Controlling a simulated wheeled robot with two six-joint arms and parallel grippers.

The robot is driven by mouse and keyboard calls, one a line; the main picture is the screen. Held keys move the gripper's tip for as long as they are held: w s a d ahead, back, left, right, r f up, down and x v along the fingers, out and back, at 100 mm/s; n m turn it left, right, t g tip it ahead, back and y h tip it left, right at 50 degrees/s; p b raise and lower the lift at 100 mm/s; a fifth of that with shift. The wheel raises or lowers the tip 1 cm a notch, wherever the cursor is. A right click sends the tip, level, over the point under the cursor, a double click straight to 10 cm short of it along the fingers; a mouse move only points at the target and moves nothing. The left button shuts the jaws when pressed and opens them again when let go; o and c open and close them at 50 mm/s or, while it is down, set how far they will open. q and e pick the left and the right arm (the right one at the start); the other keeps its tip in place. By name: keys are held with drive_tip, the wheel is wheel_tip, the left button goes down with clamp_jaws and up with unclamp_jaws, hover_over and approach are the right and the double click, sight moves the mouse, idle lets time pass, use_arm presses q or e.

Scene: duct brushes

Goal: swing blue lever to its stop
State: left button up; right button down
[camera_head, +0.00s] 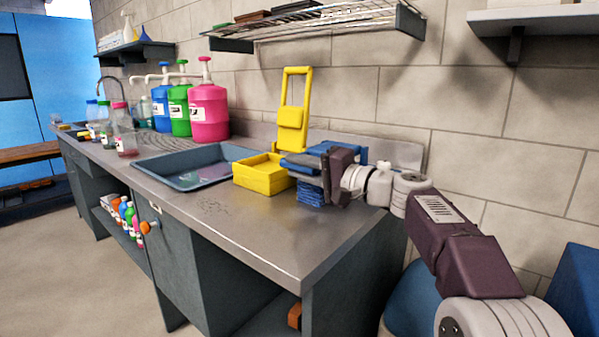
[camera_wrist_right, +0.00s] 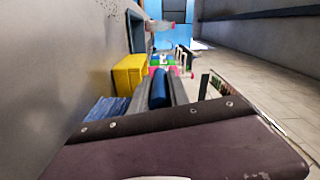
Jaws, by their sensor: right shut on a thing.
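My right gripper (camera_head: 304,160) reaches in from the right over the back right part of the metal counter, its fingers pointing left. In the right wrist view, the rounded blue lever (camera_wrist_right: 160,90) lies lengthwise between the two grey fingers, which are shut on it. In the head view my gripper's body and fingers cover most of the lever, so its pivot and stop cannot be made out. My left gripper is in neither view.
A ribbed blue stack (camera_head: 311,194) sits just below my right gripper. A yellow box (camera_head: 262,177) stands left of it, with an upright yellow frame (camera_head: 291,115) behind. A grey-blue tray (camera_head: 188,171) lies farther left. The counter's front right (camera_head: 285,240) is clear.

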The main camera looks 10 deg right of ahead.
sight(320, 173)
drive_tip(key=shift+f, duration=0.15)
drive_tip(key=c, duration=1.3)
unclamp_jaws()
drive_tip(key=shift+w+f, duration=0.1)
drive_tip(key=shift+w, duration=0.05)
drive_tip(key=shift+o, duration=0.2)
drive_tip(key=v, duration=0.9)
drive_tip(key=shift+p, duration=0.4)
